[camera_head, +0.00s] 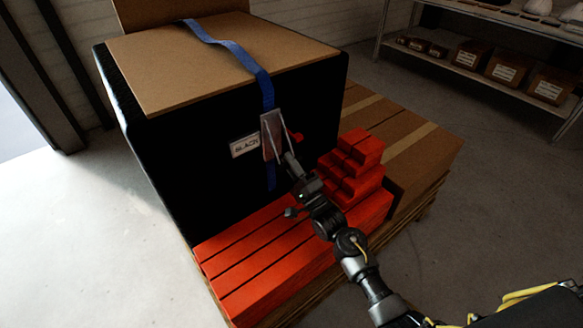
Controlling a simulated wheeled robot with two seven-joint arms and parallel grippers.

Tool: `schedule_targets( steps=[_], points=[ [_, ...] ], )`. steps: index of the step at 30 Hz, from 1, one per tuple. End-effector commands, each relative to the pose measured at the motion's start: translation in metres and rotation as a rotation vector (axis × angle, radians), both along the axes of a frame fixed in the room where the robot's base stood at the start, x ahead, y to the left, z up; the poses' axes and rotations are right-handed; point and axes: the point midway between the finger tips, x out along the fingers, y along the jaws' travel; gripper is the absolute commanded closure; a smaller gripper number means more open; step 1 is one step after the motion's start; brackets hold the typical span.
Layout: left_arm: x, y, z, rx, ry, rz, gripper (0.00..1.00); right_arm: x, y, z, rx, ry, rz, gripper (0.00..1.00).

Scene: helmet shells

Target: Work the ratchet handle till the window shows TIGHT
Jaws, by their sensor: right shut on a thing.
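The ratchet (271,128) is a grey metal piece on the blue strap (240,53), on the front face of a large black box. A small red part (296,136) sticks out at its right. The white window (245,145) left of the ratchet shows dark lettering that looks like SLACK. My right gripper (285,158) reaches in from the lower right and is shut at the ratchet, on its handle. The fingers and arm hide part of the handle. My left gripper is not in view.
The black box (165,145) has a brown board (190,65) on top. Orange-red beams (265,265) and stacked red blocks (355,165) lie in front on the pallet, close to my right arm. Cartons (415,150) stand right. Shelves (500,75) stand behind, with clear floor between.

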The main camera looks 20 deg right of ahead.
Motion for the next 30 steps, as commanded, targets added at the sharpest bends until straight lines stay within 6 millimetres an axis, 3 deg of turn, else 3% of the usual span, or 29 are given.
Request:
schedule_targets(
  steps=[16, 17, 21, 30],
  points=[
    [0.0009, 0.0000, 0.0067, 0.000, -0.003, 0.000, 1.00, 0.0012, 0.0004, -0.0001, 0.005, -0.010, -0.001, 1.00],
    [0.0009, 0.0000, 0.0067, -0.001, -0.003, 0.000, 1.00, 0.0012, 0.0004, -0.0001, 0.004, -0.010, 0.000, 0.81],
    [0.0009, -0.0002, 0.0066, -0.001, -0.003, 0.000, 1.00, 0.0012, 0.0004, -0.0002, 0.004, -0.010, 0.000, 0.63],
    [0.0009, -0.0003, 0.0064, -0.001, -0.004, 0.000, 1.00, -0.0002, -0.0001, -0.0015, 0.004, -0.009, 0.000, 0.63]
  ],
)
